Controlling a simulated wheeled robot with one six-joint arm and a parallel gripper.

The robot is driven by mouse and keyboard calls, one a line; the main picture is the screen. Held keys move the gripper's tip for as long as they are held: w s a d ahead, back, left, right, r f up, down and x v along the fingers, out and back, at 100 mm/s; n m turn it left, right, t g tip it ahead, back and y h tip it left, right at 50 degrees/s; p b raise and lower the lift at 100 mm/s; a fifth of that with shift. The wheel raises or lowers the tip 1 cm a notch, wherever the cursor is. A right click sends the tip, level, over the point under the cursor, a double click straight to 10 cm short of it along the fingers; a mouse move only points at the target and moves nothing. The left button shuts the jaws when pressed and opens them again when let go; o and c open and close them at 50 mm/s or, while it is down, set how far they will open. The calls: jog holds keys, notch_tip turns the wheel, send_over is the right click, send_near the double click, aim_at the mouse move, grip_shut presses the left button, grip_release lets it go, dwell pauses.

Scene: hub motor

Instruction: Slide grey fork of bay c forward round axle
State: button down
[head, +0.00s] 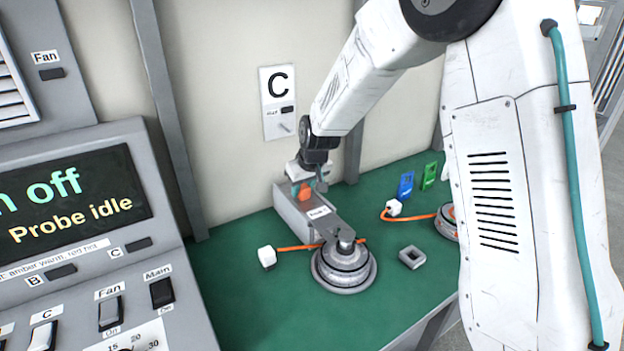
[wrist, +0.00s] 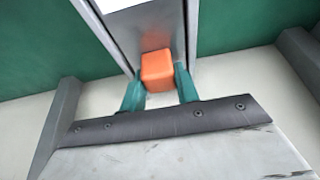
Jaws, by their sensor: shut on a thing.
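The grey fork (head: 325,220) of bay C runs from a grey block-shaped housing (head: 290,212) on the green bench to the axle (head: 345,236) of a round grey hub motor (head: 343,268). The fork's front end lies at the axle; I cannot tell how fully it sits round it. My gripper (head: 306,190) is at the back of the housing, with its fingers shut on an orange knob (head: 304,191). In the wrist view, the teal fingertips (wrist: 160,88) stand on both sides of the orange knob (wrist: 157,70), which sits on the grey metal piece.
An orange cable ends in a white plug (head: 267,257) left of the hub. A grey square ring (head: 412,257) lies to its right. Blue (head: 406,185) and green (head: 429,175) pieces stand at the back, near a second hub (head: 446,222). A control panel (head: 75,215) borders the left.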

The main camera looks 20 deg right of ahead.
aim_at(308, 202)
jog(key=shift+s+d+f, duration=0.1)
jog(key=shift+s+d, duration=0.15)
jog(key=shift+s, duration=0.75)
jog(key=shift+s+d, duration=0.25)
jog(key=shift+s, duration=0.7)
jog(key=c, duration=1.3)
grip_release()
jog(key=shift+c, duration=0.2)
jog(key=shift+s+d, duration=0.1)
jog(key=shift+s+r, duration=0.1)
jog(key=shift+r, duration=0.45)
jog(key=v, duration=0.6)
jog(key=shift+s+r, duration=0.15)
jog(key=shift+r, duration=0.2)
